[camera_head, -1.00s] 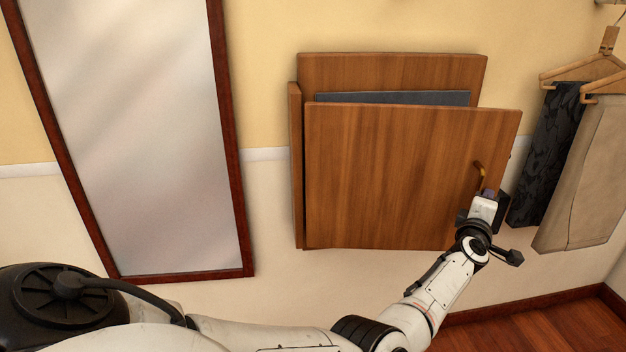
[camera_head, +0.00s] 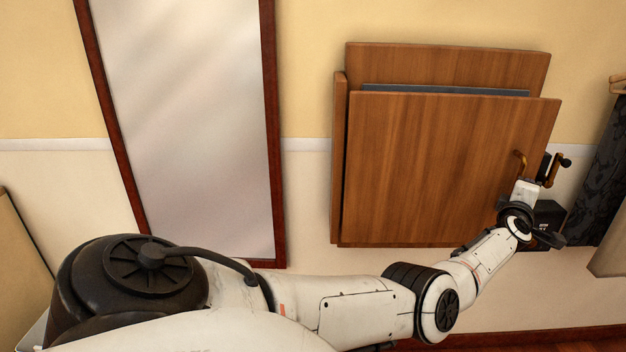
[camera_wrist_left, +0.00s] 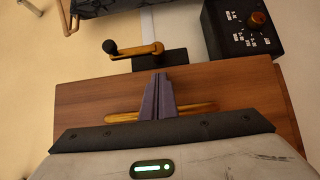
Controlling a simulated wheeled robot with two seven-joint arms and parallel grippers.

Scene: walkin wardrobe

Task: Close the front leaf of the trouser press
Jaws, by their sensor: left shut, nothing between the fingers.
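The trouser press has a wooden back panel (camera_head: 450,62) on the wall and a wooden front leaf (camera_head: 430,170), joined at the left side. The leaf stands slightly open, with a grey pad (camera_head: 445,90) showing behind its top edge. A brass handle (camera_head: 520,160) is near the leaf's right edge; it also shows in the left wrist view (camera_wrist_left: 200,107). My left gripper (camera_head: 526,180) is just below the handle in the head view. In the left wrist view its shut, empty fingers (camera_wrist_left: 158,90) overlap the handle bar; I cannot tell whether they touch the leaf. My right gripper is out of view.
A brass lever with a black knob (camera_wrist_left: 130,50) and a black control box with an orange knob (camera_wrist_left: 243,27) sit past the leaf's right edge. Dark hanging trousers (camera_head: 605,180) are farther right. A tall framed mirror (camera_head: 190,120) is at the left.

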